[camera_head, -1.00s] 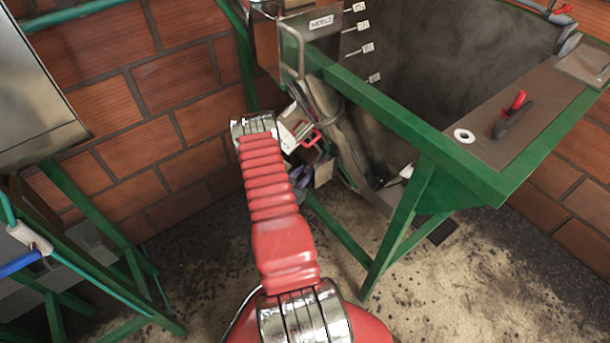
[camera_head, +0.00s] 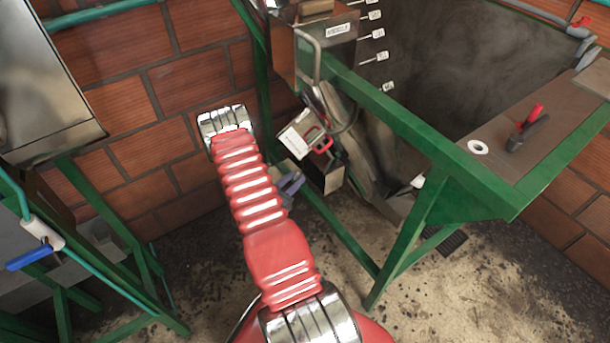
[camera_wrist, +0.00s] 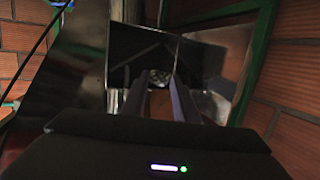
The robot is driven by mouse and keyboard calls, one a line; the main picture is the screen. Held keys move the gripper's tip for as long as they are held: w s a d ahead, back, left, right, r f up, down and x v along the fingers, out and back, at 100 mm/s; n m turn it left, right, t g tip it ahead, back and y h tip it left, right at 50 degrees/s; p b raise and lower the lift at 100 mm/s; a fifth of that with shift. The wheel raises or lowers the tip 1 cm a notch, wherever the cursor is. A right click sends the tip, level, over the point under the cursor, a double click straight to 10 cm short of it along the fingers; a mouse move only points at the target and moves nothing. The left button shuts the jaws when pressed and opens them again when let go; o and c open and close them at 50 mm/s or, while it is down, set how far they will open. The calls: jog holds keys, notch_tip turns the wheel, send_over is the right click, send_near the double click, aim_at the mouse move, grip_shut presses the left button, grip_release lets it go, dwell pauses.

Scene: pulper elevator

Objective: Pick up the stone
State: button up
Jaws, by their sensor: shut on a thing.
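My gripper (camera_wrist: 160,88) shows in the wrist view, with its two dark fingers reaching forward close together. A small mottled grey lump, which looks like the stone (camera_wrist: 160,77), sits between the fingertips, and the gripper is shut on it. The picture is dark, so its outline is not sharp. In the head view my red arm reaches up and away to the left of the green stand. The stone cannot be made out there, and the gripper is mostly hidden behind the arm.
In the head view a green frame (camera_head: 400,125) with a brown top (camera_head: 515,145) stands right. A box with a red handle (camera_head: 305,138) hangs under it. A metal hopper (camera_head: 45,90) is at left, brick wall behind. Dirt floor shows between. Metal panels (camera_wrist: 142,60) face the gripper.

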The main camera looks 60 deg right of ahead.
jog(key=w+a, duration=0.4)
jog(key=a, duration=0.5)
jog(key=shift+w, duration=0.25)
